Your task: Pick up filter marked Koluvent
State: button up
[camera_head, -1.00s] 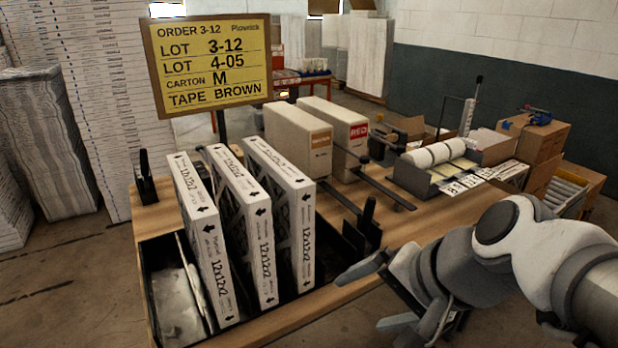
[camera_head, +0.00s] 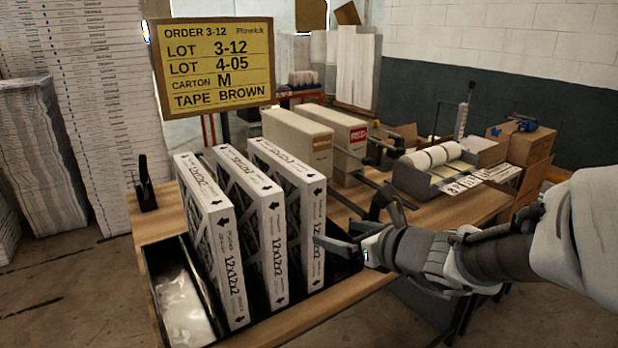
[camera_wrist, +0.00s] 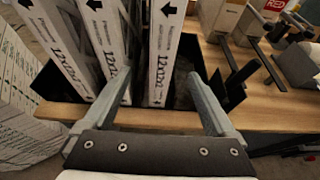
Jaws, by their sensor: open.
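Three white boxed filters stand on edge side by side in a dark well in the wooden bench: a left one (camera_head: 228,262), a middle one (camera_head: 272,235) and a right one (camera_head: 312,205). Each has black arrows and "12x12x2" on its end; the small brand print is too small to read, so I cannot tell which is Koluvent. My gripper (camera_head: 350,222) is open at the near end of the right filter. In the wrist view, my gripper (camera_wrist: 158,75) has its fingers on either side of the right filter's end (camera_wrist: 157,62), the left finger overlapping the gap beside the middle filter (camera_wrist: 108,40).
A clear plastic-wrapped item (camera_head: 185,310) lies left in the well. A yellow order board (camera_head: 215,62) stands behind. Cream boxes (camera_head: 300,135), dark rails and a label roll holder (camera_head: 432,160) occupy the bench's back and right. A dark upright bracket (camera_head: 144,185) stands at left.

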aim_at(315, 227)
jog(key=b+x, duration=0.1)
jog(key=x, duration=0.9)
jog(key=shift+f, duration=0.1)
jog(key=shift+d+f+x, duration=0.1)
jog(key=shift+x, duration=1.25)
jog(key=shift+d+f+x, duration=0.15)
jog(key=shift+x, duration=1.2)
grip_shut()
